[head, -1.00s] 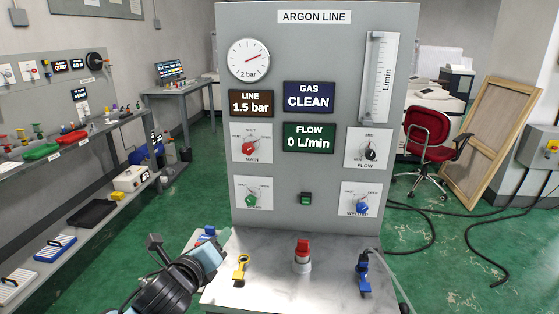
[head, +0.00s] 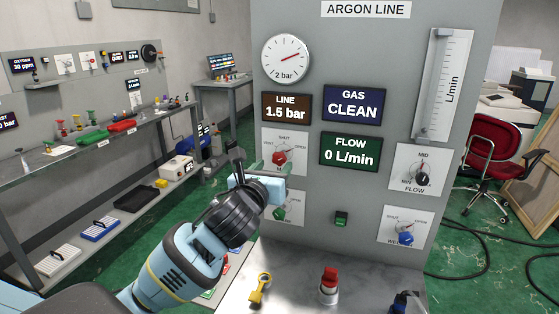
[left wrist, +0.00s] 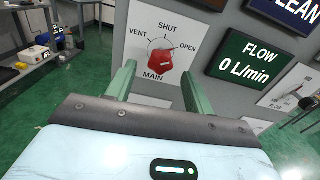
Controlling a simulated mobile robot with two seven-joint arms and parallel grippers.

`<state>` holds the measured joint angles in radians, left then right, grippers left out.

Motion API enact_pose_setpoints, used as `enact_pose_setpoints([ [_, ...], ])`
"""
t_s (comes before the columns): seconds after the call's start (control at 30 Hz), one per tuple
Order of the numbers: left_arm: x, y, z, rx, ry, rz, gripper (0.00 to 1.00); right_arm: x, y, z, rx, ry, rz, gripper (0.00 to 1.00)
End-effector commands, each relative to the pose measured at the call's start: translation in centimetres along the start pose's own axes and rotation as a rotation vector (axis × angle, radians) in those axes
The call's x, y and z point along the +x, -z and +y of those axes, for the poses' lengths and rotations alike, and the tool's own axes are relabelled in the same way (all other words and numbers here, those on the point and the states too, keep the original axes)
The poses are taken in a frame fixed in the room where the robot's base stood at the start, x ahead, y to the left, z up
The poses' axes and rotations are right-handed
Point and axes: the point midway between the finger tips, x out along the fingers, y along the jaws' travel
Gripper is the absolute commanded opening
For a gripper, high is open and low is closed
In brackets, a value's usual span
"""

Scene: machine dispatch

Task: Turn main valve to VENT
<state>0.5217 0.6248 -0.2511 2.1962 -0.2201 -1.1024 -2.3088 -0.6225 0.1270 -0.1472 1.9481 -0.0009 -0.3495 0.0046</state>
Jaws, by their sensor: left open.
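The main valve's red knob (head: 279,158) sits on a white plate (left wrist: 139,22) on the grey argon panel. The plate reads SHUT at top, VENT at left, OPEN at right. In the left wrist view the knob (left wrist: 161,61) shows between and beyond my gripper's fingers. I cannot tell for sure which mark it points to. My left gripper (head: 272,166) is open in front of the knob. In the left wrist view its two green fingers (left wrist: 158,82) stand to either side, and contact with the knob is not clear. My right gripper is not in view.
The green-knob valve (head: 280,214) is just below, partly behind my gripper. The FLOW display (head: 351,151) reads 0 L/min, LINE (head: 286,107) 1.5 bar, GAS (head: 353,104) CLEAN. A yellow key-like piece (head: 259,289) and a red-topped button (head: 329,285) stand on the ledge.

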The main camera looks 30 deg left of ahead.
Motion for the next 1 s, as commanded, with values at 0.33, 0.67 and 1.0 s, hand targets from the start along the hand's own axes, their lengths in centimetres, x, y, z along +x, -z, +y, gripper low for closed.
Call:
enact_pose_setpoints([
  [0.33, 4.0, 0.0, 0.0, -0.002, 0.0, 0.001, 0.52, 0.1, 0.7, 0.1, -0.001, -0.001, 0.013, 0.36],
  [0.67, 4.7, 0.0, 0.0, -0.002, 0.001, 0.0, 0.52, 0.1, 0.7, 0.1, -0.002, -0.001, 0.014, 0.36],
  [1.0, 4.6, 0.0, 0.0, -0.001, 0.001, 0.001, 0.18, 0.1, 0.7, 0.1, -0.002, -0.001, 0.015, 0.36],
])
